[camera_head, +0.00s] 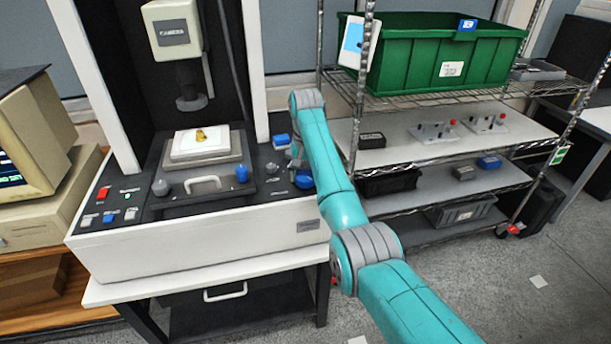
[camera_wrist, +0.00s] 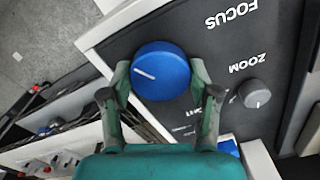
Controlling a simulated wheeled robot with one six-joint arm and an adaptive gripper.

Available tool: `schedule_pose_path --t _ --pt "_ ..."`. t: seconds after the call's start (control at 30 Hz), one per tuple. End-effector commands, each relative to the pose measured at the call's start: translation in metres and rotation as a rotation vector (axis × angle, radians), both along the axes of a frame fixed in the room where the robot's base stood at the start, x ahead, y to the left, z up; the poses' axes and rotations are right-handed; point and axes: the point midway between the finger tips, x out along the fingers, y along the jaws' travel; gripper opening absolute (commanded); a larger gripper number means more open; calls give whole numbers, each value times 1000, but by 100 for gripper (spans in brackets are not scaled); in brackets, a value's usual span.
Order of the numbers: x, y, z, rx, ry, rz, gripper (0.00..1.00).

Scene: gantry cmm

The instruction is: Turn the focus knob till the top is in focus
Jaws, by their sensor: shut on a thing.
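The focus knob (camera_wrist: 160,70) is a round blue knob with a white line on its face. The wrist view shows the word FOCUS printed upside down on the black panel near it. My gripper (camera_wrist: 160,82) has a finger on either side of the knob and is shut on it. In the head view the blue knob (camera_head: 304,180) is at the right end of the machine's panel, beside my arm. A small gold piece (camera_head: 201,135) sits on a white plate on the stage, below the camera unit (camera_head: 174,30).
A grey ZOOM knob (camera_wrist: 254,93) is beside the focus knob. Another blue knob (camera_head: 242,173) is further left on the panel. A beige monitor (camera_head: 35,125) at the left edge shows only part of its screen. A wire rack with a green bin (camera_head: 440,55) stands at the right.

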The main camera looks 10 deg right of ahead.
Motion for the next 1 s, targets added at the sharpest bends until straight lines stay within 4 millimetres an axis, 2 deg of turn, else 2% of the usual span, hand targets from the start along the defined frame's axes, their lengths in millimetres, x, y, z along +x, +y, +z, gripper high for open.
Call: schedule_pose_path --t 0.53,0.57,0.63,0.67,1.0 --pt "-1 0 -1 0 3 -25 26" --pt "-1 0 -1 0 3 -25 66" --pt "0 0 -1 0 2 -25 84" --pt "0 0 -1 0 2 -25 86" --pt "0 0 0 0 1 -25 86"
